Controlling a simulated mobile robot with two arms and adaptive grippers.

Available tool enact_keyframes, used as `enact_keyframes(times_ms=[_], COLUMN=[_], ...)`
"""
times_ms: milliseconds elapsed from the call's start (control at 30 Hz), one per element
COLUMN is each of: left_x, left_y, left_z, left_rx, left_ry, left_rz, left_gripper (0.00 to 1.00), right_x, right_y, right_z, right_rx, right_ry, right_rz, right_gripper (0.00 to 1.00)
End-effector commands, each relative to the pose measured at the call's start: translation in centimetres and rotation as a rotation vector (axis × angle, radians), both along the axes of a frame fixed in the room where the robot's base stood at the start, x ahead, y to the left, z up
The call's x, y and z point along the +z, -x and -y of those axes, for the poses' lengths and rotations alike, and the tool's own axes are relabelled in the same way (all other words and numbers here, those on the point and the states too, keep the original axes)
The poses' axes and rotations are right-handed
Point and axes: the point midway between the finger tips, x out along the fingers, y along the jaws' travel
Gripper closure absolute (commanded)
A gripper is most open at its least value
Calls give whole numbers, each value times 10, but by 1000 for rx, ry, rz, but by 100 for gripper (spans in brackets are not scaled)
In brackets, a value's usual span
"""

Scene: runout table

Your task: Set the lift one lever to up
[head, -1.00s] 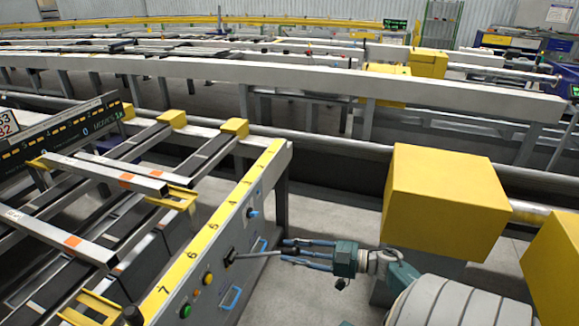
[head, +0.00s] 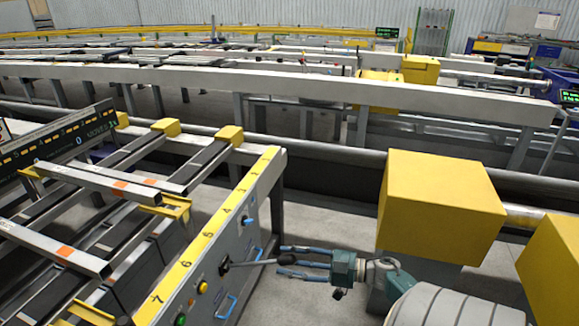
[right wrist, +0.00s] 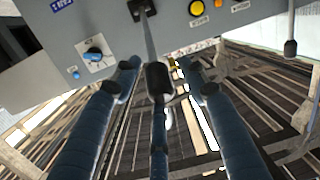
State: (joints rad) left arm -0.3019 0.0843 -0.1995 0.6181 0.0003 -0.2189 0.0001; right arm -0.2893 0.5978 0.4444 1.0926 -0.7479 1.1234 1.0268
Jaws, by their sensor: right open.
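A lever (head: 258,262) with a grey rod and a dark knob sticks out roughly level from the grey control panel (head: 232,250). The right wrist view shows its rod (right wrist: 149,40) coming from a dark slot, with the black knob (right wrist: 157,80) at its end. My right gripper (head: 283,260) is open, its blue fingers spread around the knob. In the right wrist view my right gripper (right wrist: 160,78) has fingers on both sides of the knob and one below, with gaps visible at the sides. The lever's label is too small to read. My left gripper is not in view.
A blue knob (head: 248,220), yellow button (head: 203,287) and blue handle (head: 226,307) sit on the panel near the lever. A second lever (right wrist: 290,40) shows at the right. A large yellow block (head: 440,200) stands behind my right arm. Floor between is clear.

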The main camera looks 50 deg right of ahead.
Motion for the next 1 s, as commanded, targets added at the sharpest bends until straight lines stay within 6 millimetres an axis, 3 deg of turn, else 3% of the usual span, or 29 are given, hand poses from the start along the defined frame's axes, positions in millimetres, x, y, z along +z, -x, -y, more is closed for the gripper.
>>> enact_keyframes(times_ms=[400,600,1000], left_x=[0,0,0], left_y=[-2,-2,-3], left_z=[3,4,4], left_rx=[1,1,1], left_ry=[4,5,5], left_rz=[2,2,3], left_gripper=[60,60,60], right_x=[5,8,9], right_y=[72,99,108], right_z=[33,46,49], right_rx=[-1,0,2], right_ry=[1,2,1], right_rz=[-7,-6,-2], right_gripper=[57,57,57])
